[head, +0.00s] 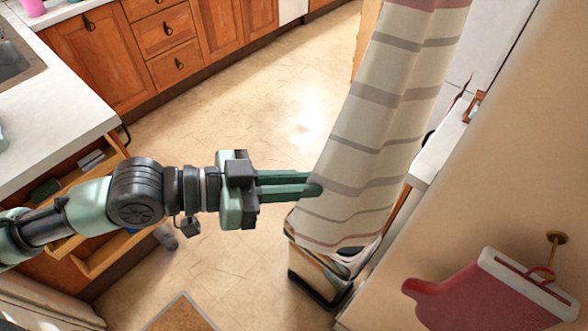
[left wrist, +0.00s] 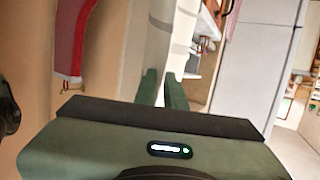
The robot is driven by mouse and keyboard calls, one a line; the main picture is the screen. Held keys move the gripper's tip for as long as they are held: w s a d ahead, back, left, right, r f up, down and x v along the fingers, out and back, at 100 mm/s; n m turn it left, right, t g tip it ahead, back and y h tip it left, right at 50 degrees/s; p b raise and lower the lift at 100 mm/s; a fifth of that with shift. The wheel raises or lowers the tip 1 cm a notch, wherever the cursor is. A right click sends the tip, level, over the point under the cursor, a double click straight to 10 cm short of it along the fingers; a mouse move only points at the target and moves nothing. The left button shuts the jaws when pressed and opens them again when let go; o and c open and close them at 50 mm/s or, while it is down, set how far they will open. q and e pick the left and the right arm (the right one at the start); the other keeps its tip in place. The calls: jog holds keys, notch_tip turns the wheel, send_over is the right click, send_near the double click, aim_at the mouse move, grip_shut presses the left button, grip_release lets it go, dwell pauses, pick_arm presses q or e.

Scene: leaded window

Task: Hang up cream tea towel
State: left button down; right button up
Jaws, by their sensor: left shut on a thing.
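The cream tea towel (head: 375,120), with grey and pinkish stripes, hangs long and folded right of the middle in the head view. Its upper end runs out of the picture. My left gripper (head: 314,186) reaches it from the left and is shut on its left edge, in the lower half. In the left wrist view the gripper's green fingers (left wrist: 162,90) stand in front of pale striped cloth. A brass hook (head: 556,238) on the beige wall at the lower right carries a red oven mitt (head: 480,298) by its loop. My right gripper is not in view.
A wooden drawer (head: 92,262) stands open under the left white counter (head: 60,110), close to my left arm. Wooden cabinets (head: 160,40) line the back. The floor (head: 260,110) between is clear. A dark-edged object (head: 318,280) stands below the towel.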

aim_at(317, 200)
pick_arm(q)
jog(key=shift+s+d+r, duration=0.15)
jog(key=shift+r, duration=0.05)
jog(key=shift+s+d+f+p, duration=0.35)
jog(key=shift+s+d+p, duration=0.1)
jog(key=shift+d, duration=0.1)
jog(key=shift+s+d+f+p, duration=0.3)
jog(key=shift+d+f+p, duration=0.1)
jog(key=shift+d, duration=0.15)
grip_release()
dwell(0.5)
dwell(0.5)
